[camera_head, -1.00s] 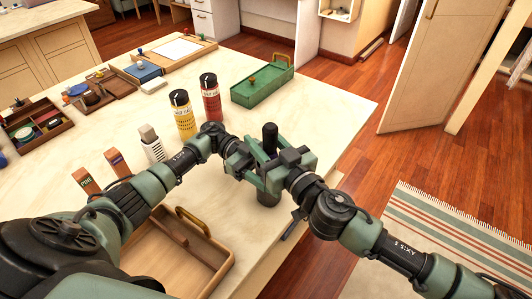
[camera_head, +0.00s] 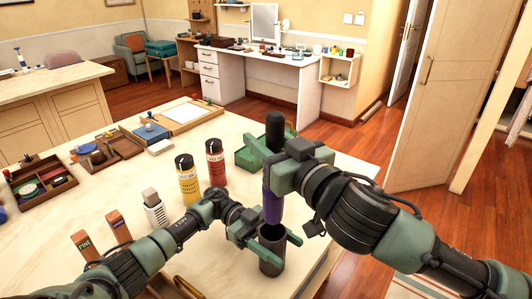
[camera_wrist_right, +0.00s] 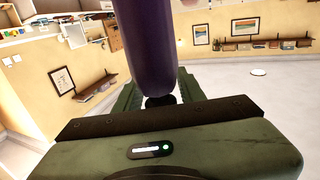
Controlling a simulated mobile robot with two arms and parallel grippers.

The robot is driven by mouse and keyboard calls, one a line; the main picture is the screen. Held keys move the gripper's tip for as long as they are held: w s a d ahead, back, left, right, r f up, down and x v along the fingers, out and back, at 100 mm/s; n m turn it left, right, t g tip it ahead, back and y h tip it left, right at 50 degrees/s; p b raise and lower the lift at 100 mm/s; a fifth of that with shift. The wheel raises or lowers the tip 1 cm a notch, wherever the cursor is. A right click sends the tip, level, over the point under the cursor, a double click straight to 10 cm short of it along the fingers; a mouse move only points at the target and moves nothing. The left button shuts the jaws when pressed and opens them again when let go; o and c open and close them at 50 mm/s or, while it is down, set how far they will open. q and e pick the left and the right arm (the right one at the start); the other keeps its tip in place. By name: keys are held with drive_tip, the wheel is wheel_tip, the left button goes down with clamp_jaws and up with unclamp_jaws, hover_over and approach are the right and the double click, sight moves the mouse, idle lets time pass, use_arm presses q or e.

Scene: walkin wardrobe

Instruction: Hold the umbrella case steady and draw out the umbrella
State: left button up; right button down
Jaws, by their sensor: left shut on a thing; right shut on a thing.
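The umbrella has a black handle (camera_head: 275,126) and a purple body (camera_head: 272,202). It stands nearly upright above the dark case (camera_head: 271,260). Its lower end is at the case's open mouth; I cannot tell whether the tip is still inside. My right gripper (camera_head: 268,165) is shut on the umbrella near the handle's lower part. In the right wrist view the purple body (camera_wrist_right: 148,45) rises between the fingers of this gripper (camera_wrist_right: 160,98). My left gripper (camera_head: 272,243) is shut around the upper part of the case, which stands upright near the table's right edge.
Yellow (camera_head: 188,182) and red (camera_head: 215,164) bottles and a white bottle (camera_head: 154,210) stand to the left. Organizer trays (camera_head: 105,150) lie further left. A door (camera_head: 430,120) stands open at the right, beyond the table.

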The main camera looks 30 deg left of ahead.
sight(263, 234)
use_arm(q)
drive_tip(key=o, duration=1.5)
drive_tip(key=a, duration=0.3)
drive_tip(key=w+a, duration=0.1)
drive_tip(key=a, duration=0.3)
drive_tip(key=shift+w+a, duration=0.2)
